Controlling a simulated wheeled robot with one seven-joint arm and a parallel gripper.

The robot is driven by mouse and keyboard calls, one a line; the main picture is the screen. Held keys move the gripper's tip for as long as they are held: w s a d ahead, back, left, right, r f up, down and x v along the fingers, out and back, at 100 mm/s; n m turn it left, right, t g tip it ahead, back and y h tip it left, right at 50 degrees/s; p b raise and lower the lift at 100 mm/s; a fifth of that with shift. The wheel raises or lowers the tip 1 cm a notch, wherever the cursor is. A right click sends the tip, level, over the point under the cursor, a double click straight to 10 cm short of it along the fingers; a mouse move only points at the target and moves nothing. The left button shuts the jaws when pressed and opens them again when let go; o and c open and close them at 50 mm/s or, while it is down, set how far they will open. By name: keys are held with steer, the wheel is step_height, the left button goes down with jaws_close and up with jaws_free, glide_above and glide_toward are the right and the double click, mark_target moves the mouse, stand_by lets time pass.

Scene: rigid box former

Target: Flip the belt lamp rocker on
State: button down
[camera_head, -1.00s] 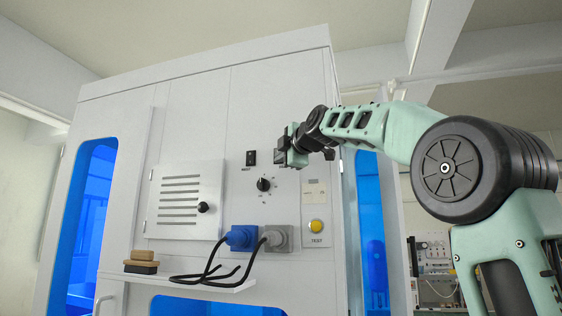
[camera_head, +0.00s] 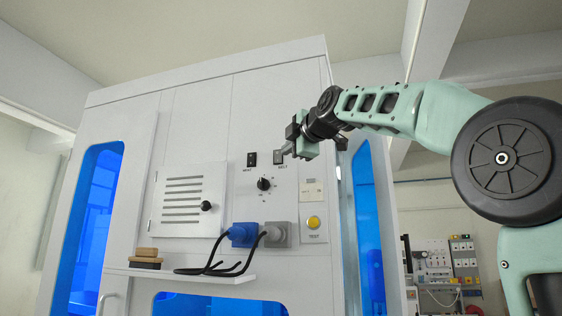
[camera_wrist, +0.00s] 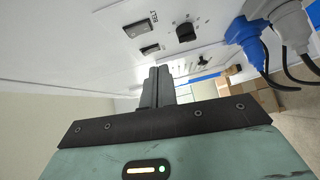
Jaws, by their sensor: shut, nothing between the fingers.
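The belt lamp rocker (camera_head: 278,157) is a small dark switch in a light frame on the white cabinet front, above the label BELT. It also shows in the wrist view (camera_wrist: 136,27), beside that label. Which way it is tipped is too small to tell. My gripper (camera_head: 288,150) is shut and empty, its fingertips just right of the rocker in the head view. In the wrist view the closed fingers (camera_wrist: 159,72) point toward the panel, below the rockers in the picture. Whether they touch the panel cannot be told.
A second black rocker (camera_head: 251,159) sits left of the belt rocker. A black knob (camera_head: 264,184) is below, with blue (camera_head: 243,234) and grey (camera_head: 277,235) cable plugs under it. A yellow TEST button (camera_head: 313,222) is at lower right. A vented door (camera_head: 188,199) is left.

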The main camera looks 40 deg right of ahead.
steer(key=shift+s+a+f+b, duration=0.1)
steer(key=shift+s+b, duration=0.15)
steer(key=shift+s, duration=0.5)
steer(key=shift+s+a+f+b, duration=0.1)
steer(key=shift+s+b, duration=0.1)
steer(key=shift+s, duration=0.55)
